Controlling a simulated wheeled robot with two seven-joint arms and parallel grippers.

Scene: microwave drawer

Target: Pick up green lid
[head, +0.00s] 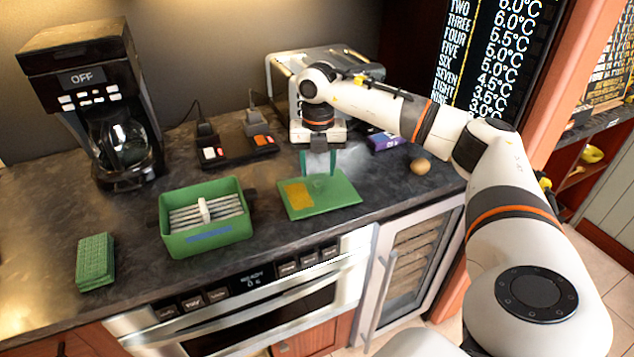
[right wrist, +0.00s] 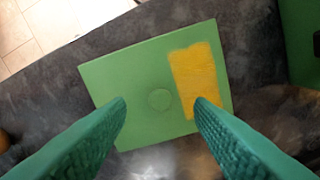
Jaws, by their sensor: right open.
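The green lid (head: 334,199) is a flat square with a yellow patch on its left part and a small round knob. It lies on the dark counter, right of the green box. In the right wrist view the lid (right wrist: 134,77) lies below the fingers, with its round knob (right wrist: 159,99) between and beyond the fingertips. My right gripper (head: 318,174) is open and empty above the lid's far part, pointing down. Its teal fingers also show in the right wrist view (right wrist: 160,104). My left gripper is not in view.
The green box (head: 172,243) holds white slats. A green sponge-like block (head: 95,262) lies at the left. A coffee maker (head: 92,100), a toaster (head: 285,75), a purple packet (head: 384,142) and a brown round item (head: 421,166) stand around. The counter's front edge is near the lid.

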